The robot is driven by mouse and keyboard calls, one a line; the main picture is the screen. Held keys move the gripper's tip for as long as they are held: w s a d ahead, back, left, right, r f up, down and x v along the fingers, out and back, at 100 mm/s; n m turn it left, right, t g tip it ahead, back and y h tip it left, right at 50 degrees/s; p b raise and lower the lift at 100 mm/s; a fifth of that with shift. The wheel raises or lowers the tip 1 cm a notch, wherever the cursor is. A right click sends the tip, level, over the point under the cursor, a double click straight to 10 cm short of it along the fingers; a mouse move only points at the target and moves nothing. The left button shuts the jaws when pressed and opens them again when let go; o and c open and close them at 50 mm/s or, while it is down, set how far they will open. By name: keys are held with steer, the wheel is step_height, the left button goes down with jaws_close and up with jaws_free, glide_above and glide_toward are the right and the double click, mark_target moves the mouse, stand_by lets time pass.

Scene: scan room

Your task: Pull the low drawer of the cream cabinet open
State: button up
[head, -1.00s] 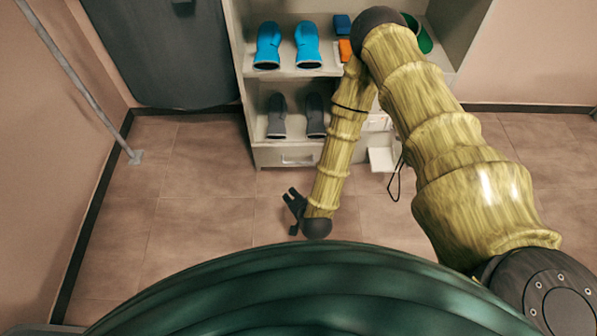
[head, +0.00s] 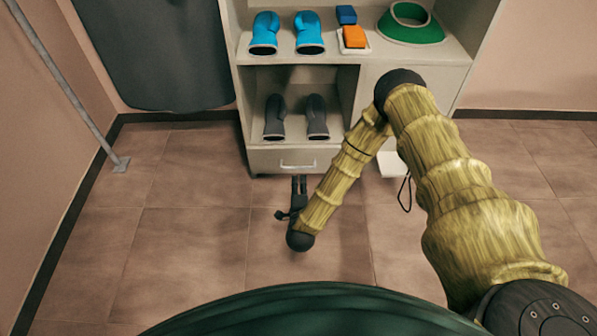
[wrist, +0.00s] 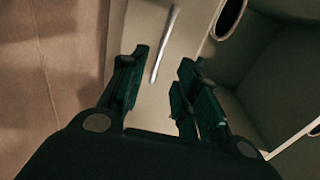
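The cream cabinet (head: 440,60) stands ahead in the head view. Its low drawer (head: 265,160) is at the bottom left, below the dark boots, and looks closed. A pale bar handle (head: 298,166) is on the drawer front. My gripper (head: 299,186) points at the drawer just in front of the handle. In the wrist view my gripper (wrist: 158,80) is open, fingers apart. The handle (wrist: 163,45) shows as a slanted bar between and beyond the fingertips on the drawer front (wrist: 148,30). I see no contact with it.
Blue boots (head: 287,35), an orange block (head: 354,37) and a green ring (head: 410,20) sit on the upper shelf; dark boots (head: 296,117) stand below. A white piece (head: 392,163) is low on the right, partly behind my arm. The tiled floor (head: 190,240) is clear.

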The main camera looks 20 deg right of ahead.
mark_target(299, 167)
steer(key=b+x, duration=0.4)
steer(key=x, duration=0.6)
steer(key=shift+w+d, duration=0.1)
steer(key=shift+w, duration=0.05)
steer(key=shift+c, duration=0.5)
jaws_close()
